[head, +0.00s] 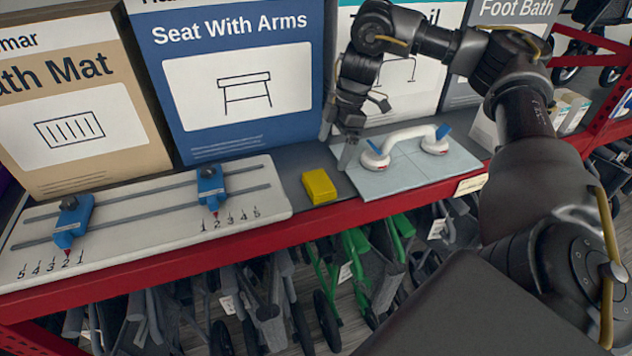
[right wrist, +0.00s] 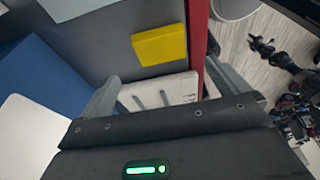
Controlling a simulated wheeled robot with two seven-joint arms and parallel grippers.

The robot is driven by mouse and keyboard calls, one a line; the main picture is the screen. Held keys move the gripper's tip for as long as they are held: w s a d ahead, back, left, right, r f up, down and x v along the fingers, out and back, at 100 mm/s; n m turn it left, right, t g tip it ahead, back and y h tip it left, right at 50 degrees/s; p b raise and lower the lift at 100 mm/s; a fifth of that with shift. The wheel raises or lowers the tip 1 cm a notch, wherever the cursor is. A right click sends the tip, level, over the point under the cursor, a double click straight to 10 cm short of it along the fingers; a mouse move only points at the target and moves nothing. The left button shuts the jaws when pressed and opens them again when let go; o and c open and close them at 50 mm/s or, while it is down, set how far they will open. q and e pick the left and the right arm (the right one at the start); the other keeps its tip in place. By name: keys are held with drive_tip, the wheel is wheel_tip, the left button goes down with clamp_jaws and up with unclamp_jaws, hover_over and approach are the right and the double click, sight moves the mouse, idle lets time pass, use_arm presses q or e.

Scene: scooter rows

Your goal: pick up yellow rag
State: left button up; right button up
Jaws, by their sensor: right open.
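The yellow rag (head: 319,187) is a small folded block lying on the grey shelf in the head view, between the white slider board and the pale tile with a handle. It also shows in the right wrist view (right wrist: 160,45), near the top middle, beyond the fingers. My right gripper (head: 337,148) is above the shelf, just behind and to the right of the rag, pointing down. In the right wrist view its two fingers (right wrist: 162,88) are spread wide, with nothing held between them. The rag is apart from the fingers. My left gripper is not in view.
The white board (head: 130,235) with two blue sliders lies left of the rag. The tile (head: 415,165) with a white suction handle lies right. Large boxes, such as the blue one (head: 225,135), stand behind. The red shelf edge (head: 250,235) runs in front, with folded scooters below.

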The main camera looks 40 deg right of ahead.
sight(319, 180)
drive_tip(key=x, duration=0.3)
drive_tip(key=shift+s+a+b, duration=0.1)
drive_tip(key=shift+a+b, duration=0.1)
drive_tip(key=shift+b, duration=0.15)
drive_tip(key=shift+w+a+f, duration=0.15)
drive_tip(key=shift+w+f, duration=0.05)
drive_tip(key=shift+f, duration=0.25)
drive_tip(key=shift+w+a+f, duration=0.15)
drive_tip(key=shift+w+f, duration=0.05)
drive_tip(key=shift+f, duration=0.45)
drive_tip(key=shift+s, duration=0.1)
drive_tip(key=shift+a+f, duration=0.1)
drive_tip(key=shift+f, duration=0.15)
drive_tip(key=p+x, duration=0.2)
drive_tip(key=x, duration=0.1)
drive_tip(key=shift+f, duration=0.3)
drive_tip(key=shift+a+f, duration=0.15)
drive_tip(key=shift+f, duration=0.3)
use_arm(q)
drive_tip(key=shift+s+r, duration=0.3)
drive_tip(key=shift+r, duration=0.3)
